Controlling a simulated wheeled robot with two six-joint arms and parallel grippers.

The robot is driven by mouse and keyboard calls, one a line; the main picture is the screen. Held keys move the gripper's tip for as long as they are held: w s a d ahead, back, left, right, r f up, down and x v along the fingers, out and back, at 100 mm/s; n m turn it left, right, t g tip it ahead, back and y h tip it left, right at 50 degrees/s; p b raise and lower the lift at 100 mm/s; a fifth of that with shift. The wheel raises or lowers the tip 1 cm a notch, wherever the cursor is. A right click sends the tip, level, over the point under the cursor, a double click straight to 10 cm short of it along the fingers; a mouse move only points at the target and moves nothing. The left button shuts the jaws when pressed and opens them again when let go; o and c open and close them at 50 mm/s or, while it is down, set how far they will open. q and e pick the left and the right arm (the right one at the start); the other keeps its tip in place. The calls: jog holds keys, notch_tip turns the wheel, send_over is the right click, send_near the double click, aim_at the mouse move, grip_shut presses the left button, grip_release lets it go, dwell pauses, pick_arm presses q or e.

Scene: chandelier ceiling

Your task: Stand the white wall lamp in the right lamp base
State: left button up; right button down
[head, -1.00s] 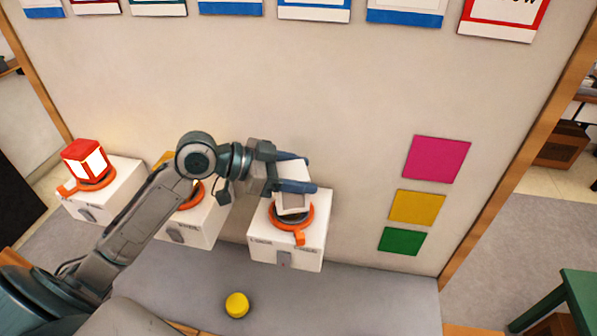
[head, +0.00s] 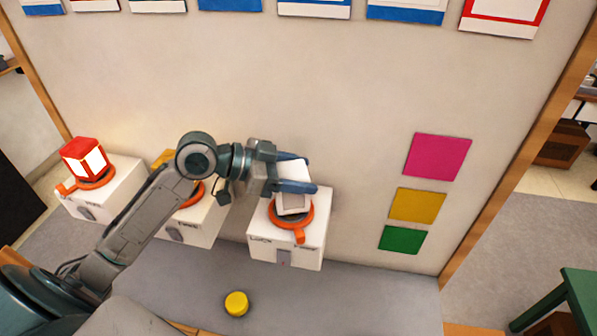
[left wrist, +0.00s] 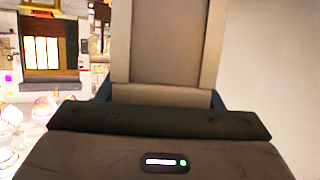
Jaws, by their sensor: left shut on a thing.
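The white wall lamp (head: 293,201) is between the fingers of my left gripper (head: 294,173), which is shut on it. The lamp is over the right lamp base, a white box (head: 286,240) with an orange ring (head: 301,233) on top. The lamp's lower end is at the ring and looks slightly tilted; I cannot tell if it is fully seated. In the left wrist view the lamp (left wrist: 168,45) fills the upper middle, in front of the gripper body. My right gripper is not in view.
A lit red lamp (head: 86,158) stands in the left base (head: 110,202). A yellow lamp (head: 163,160) in the middle base (head: 196,228) is partly hidden by my left arm. A yellow round piece (head: 236,304) lies in front on the grey surface. The wall is close behind.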

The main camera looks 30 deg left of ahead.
pick_arm(q)
jog(key=shift+f+b, duration=0.55)
jog(key=shift+f, duration=0.2)
jog(key=o, duration=1.2)
jog(key=shift+r, duration=0.1)
